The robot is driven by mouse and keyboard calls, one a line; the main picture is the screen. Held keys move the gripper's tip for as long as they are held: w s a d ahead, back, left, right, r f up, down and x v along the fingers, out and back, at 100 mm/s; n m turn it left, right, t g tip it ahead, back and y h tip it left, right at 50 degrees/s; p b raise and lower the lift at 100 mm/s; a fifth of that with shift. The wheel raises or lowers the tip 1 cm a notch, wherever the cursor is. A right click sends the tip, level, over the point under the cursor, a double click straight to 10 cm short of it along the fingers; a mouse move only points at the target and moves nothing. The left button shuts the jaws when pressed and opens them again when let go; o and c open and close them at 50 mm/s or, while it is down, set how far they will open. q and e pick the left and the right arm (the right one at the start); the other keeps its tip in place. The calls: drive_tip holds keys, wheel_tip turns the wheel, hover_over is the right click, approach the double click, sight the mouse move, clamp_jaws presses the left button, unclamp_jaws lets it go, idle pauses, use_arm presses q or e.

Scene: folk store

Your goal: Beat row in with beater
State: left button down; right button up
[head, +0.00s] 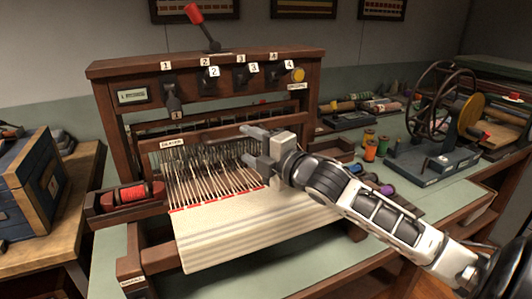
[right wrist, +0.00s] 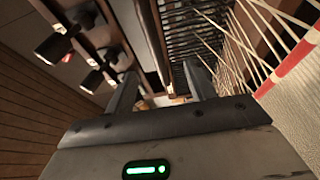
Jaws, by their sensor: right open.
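The loom's wooden beater (head: 172,142), labelled BEATER, stands upright across the frame with its reed below the top bar. Pale warp threads run from it to the cream cloth (head: 240,230), which has a red row (head: 190,207) at its far edge. My right gripper (head: 246,146) is open at the right part of the beater, fingers pointing left, one near the top bar and one lower. In the right wrist view the beater's bar (right wrist: 152,40) shows between the open fingers (right wrist: 163,85); I cannot tell whether they touch it. My left gripper is not in view.
A shuttle with red thread (head: 132,193) sits in a tray at the loom's left. Numbered levers (head: 240,75) line the upper beam. Thread spools (head: 370,148) and a wheeled winder (head: 445,120) stand on the right. A blue chest (head: 30,185) is at left.

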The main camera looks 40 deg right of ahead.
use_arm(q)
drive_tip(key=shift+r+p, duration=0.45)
use_arm(e)
drive_tip(key=s, duration=0.5)
drive_tip(key=shift+s+d, duration=0.25)
drive_tip(key=shift+d, duration=0.05)
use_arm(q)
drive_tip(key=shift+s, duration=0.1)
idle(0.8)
